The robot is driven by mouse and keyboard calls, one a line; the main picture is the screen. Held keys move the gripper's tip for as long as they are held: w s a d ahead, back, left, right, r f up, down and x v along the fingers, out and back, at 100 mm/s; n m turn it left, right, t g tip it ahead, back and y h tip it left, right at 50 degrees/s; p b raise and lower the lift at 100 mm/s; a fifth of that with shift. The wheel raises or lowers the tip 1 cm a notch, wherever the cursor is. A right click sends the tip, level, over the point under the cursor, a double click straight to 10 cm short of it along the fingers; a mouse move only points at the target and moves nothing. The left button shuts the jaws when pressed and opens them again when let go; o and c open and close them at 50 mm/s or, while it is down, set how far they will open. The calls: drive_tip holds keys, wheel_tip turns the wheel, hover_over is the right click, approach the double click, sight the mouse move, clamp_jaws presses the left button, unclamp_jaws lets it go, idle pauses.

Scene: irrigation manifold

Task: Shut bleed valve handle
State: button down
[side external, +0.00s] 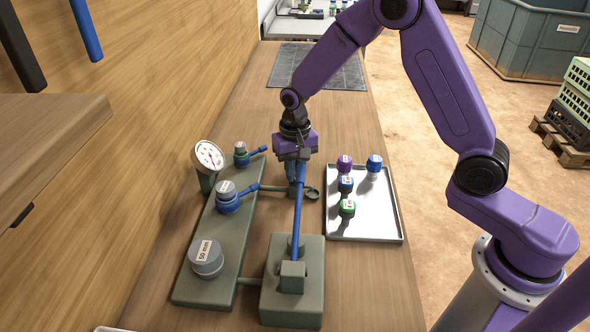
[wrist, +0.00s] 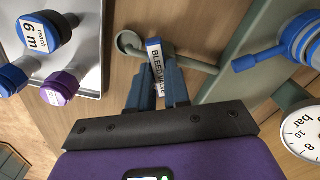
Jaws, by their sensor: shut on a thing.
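The bleed valve handle (side external: 298,215) is a long blue bar in the side external view. It rises from a bracket on a grey-green block (side external: 278,258). My gripper (side external: 298,170) is at the far, upper end of the bar. In the wrist view my gripper (wrist: 157,80) has its two dark blue-grey fingers closed around the handle's end (wrist: 154,56). A white label reading "BLEED" shows on the handle between the fingers, its lower part hidden by them. The bar's lower length is out of the wrist view.
A manifold plate (side external: 216,248) with a gauge (side external: 209,156) and blue-handled valves stands left of the handle. A white tray (side external: 375,232) with several capped fittings is on the right.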

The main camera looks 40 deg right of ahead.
drive_tip(key=shift+m, duration=0.4)
drive_tip(key=c, duration=1.1)
unclamp_jaws()
wheel_tip(320, 180, up, 18)
drive_tip(key=shift+f, duration=0.25)
drive_tip(key=shift+o, duration=0.4)
